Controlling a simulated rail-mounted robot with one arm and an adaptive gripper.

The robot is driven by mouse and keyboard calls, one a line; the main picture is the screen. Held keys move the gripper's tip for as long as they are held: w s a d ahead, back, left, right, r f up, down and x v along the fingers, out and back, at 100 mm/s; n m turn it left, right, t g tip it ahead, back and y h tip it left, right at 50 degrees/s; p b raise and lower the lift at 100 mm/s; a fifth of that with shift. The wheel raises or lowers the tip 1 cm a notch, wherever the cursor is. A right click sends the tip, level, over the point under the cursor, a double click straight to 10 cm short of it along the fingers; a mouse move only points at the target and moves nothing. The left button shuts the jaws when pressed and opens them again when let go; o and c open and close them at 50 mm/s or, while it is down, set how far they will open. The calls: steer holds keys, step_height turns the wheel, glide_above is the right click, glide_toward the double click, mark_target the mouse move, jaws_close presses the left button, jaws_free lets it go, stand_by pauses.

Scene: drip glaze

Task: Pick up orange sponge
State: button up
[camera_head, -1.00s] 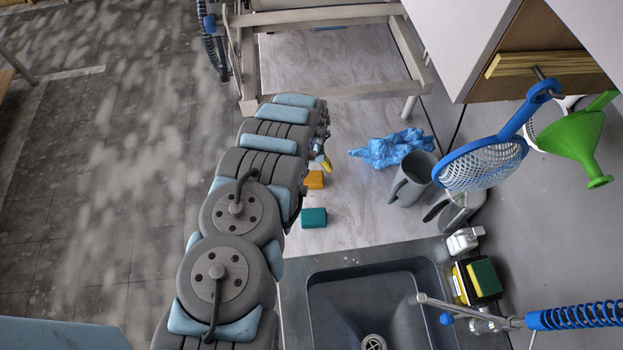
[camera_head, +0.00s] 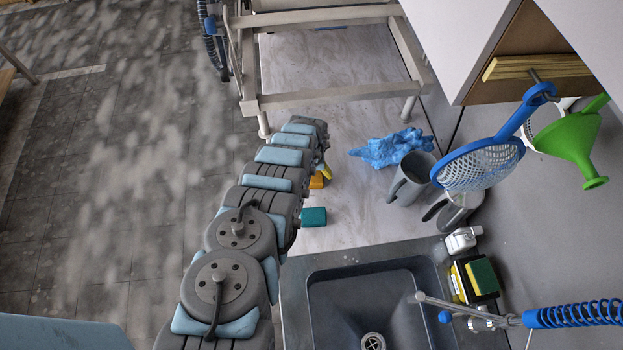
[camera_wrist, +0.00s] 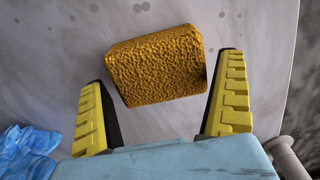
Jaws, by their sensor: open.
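The orange sponge (camera_wrist: 157,66) lies on the pale marbled counter in the wrist view, a rough block slightly tilted in the picture. In the head view only a small part of the orange sponge (camera_head: 317,181) shows beside my arm. My gripper (camera_wrist: 165,100) is open, its two yellow ridged fingers on either side of the sponge's near end. The sponge sits mostly beyond the fingertips, and nothing is held. In the head view my arm hides most of the gripper; a bit of yellow finger (camera_head: 325,171) shows.
A teal sponge (camera_head: 314,217) lies near the orange one. A crumpled blue cloth (camera_head: 391,149), grey cups (camera_head: 410,178), and a sink (camera_head: 365,310) are to the right and front. A metal frame (camera_head: 330,98) stands at the back. A blue strainer (camera_head: 480,165) hangs at right.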

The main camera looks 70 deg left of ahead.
steer(key=shift+f, duration=0.1)
steer(key=c, duration=0.7)
